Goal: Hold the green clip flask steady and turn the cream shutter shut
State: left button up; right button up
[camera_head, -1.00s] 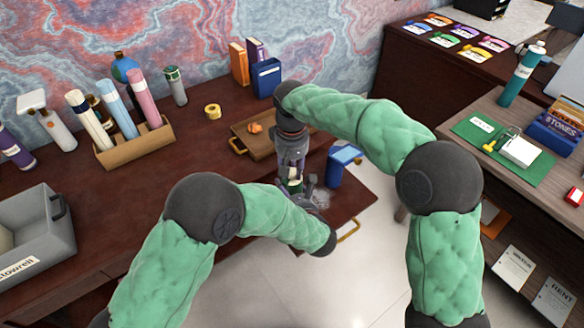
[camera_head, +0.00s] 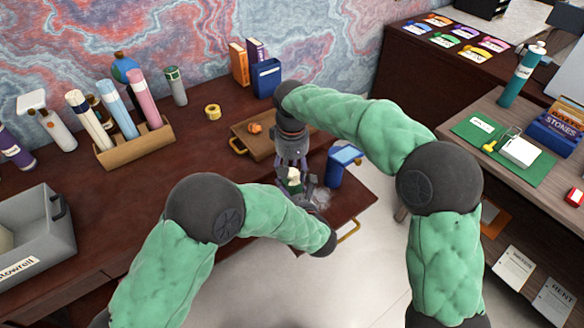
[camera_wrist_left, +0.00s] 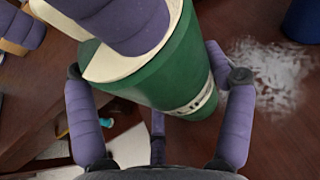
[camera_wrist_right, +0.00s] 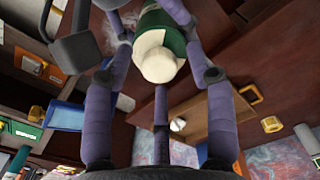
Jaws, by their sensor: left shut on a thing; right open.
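The green clip flask (camera_wrist_left: 165,85) has a white label and is held by my left gripper (camera_wrist_left: 157,105), whose purple fingers close on its sides. The cream shutter (camera_wrist_left: 100,65) caps the flask and is partly hidden by a purple finger of my right gripper. My right gripper (camera_wrist_right: 157,68) is open, with its fingers apart on either side of the shutter, which also shows in the right wrist view (camera_wrist_right: 158,58). In the head view the flask (camera_head: 294,186) is small, with its cream top (camera_head: 293,173) visible between the grippers. I cannot tell how far the shutter is turned.
A blue container (camera_head: 342,162) stands just right of the grippers, near the desk corner. A wooden tray (camera_head: 240,128) lies behind them. A whitish patch (camera_wrist_left: 270,75) marks the desk beside the flask. A grey bin (camera_head: 45,240) and a bottle rack (camera_head: 135,150) stand to the left.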

aim_at(292, 171)
notch_tip(292, 171, up, 12)
dwell(0.5)
pick_arm(q)
jog(key=o, duration=1.2)
jog(key=shift+s, duration=0.1)
